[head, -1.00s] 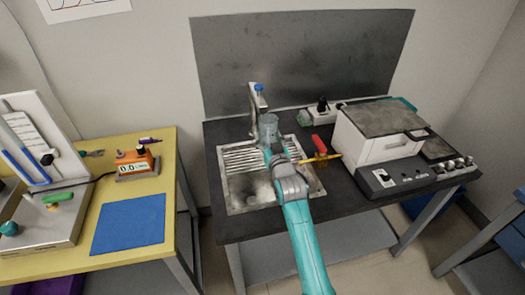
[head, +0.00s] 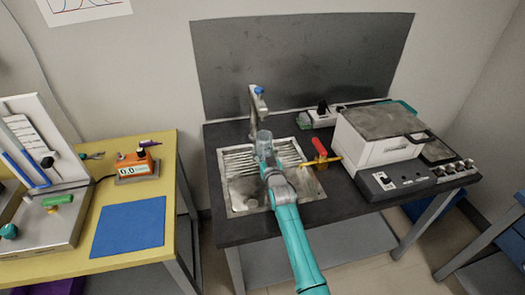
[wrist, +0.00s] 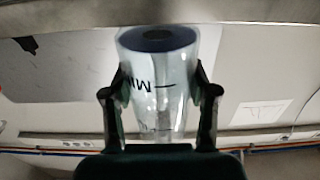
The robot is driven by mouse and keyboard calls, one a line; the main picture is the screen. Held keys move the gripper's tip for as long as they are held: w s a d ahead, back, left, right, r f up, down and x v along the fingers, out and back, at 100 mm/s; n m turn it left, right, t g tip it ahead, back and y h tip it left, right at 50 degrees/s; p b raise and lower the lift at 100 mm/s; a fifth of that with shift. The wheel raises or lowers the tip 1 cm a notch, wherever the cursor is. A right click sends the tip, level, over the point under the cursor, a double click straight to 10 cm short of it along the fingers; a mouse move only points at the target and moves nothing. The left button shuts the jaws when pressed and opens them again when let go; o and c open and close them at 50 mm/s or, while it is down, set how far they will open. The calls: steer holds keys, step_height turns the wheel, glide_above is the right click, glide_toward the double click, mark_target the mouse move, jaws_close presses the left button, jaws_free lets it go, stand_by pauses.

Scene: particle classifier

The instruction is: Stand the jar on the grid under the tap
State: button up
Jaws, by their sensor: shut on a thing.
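The clear jar (wrist: 158,80) with dark markings stands between the two fingers of my gripper (wrist: 160,105) in the wrist view. My gripper is shut on it. In the head view the jar (head: 264,137) is at the end of my arm, over the grid (head: 238,160) in the sink, just in front of the tap (head: 256,103). The tap is a metal post with a blue top. My gripper (head: 265,147) hides part of the jar and grid. I cannot tell whether the jar's base touches the grid.
The sink basin (head: 245,190) lies in front of the grid. A red and yellow tool (head: 320,148) stands right of the sink, near a white-sided machine (head: 385,150). A yellow table (head: 175,210) with an orange scale (head: 137,165) is at the left.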

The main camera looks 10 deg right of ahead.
steer(key=shift+w+r, duration=0.1)
steer(key=shift+w, duration=0.7)
steer(key=shift+w+f, duration=0.25)
steer(key=shift+f, duration=0.05)
steer(key=shift+s+f, duration=0.1)
steer(key=shift+f, duration=0.25)
steer(key=shift+f, duration=0.1)
steer(key=o, duration=1.2)
